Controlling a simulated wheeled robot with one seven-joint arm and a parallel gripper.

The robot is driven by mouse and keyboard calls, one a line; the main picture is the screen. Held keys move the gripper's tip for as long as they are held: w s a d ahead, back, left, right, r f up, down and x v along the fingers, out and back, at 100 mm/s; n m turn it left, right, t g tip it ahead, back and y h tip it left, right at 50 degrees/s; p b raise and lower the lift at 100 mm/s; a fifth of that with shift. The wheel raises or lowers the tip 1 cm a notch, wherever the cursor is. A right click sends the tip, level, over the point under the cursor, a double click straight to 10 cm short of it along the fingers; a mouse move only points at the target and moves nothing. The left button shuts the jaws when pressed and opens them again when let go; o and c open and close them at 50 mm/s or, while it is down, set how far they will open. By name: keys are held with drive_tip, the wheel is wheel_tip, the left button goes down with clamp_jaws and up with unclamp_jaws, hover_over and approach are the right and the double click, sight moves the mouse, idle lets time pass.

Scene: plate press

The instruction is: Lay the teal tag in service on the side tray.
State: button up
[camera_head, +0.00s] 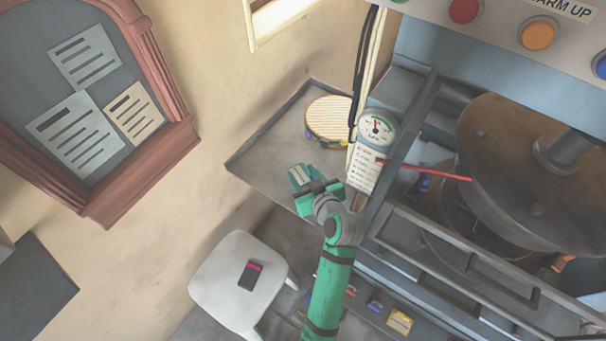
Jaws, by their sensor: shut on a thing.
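The teal tag (299,175) has a pale printed label, too small to read here. It is at the tip of my gripper (314,188), which is shut on it. The side tray (262,150) is a grey shelf with a raised rim, at the machine's left. My gripper and the tag are over the tray's front right part in the picture. I cannot tell whether the tag touches the tray. My gripper hides part of the tag and the tray's front corner.
A gauge (376,127) and list card (364,168) are right of my gripper. A red rod (430,171) sticks out beside the press. A white stool (226,284) stands below. The tray's left part is clear.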

drive_tip(key=shift+f, duration=0.1)
drive_tip(key=o, duration=1.1)
drive_tip(key=v, duration=0.7)
drive_tip(key=shift+s+r, duration=0.25)
